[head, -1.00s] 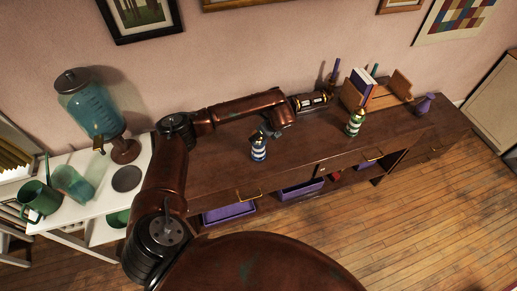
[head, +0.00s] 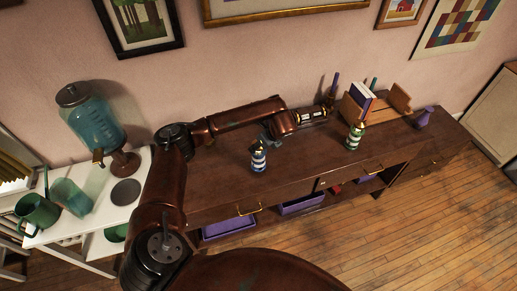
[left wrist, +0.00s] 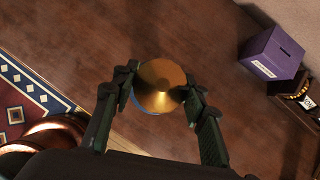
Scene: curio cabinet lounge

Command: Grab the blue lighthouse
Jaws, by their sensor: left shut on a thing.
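The blue lighthouse (head: 259,158), with blue and white stripes and a gold top, stands upright on the brown wooden cabinet top. In the left wrist view its gold cone roof (left wrist: 161,86) is seen from above, with a little blue at its edge. My left gripper (left wrist: 152,98) has a dark finger on either side of the roof and is shut on the lighthouse. In the head view the left gripper (head: 268,139) is small and partly hidden behind the lighthouse and under my arm. My right gripper is not in view.
A green-striped lighthouse (head: 354,136) stands to the right, before a wooden book holder (head: 399,98). A purple vase (head: 424,117) is at the far right. A drink dispenser (head: 91,118) stands at left.

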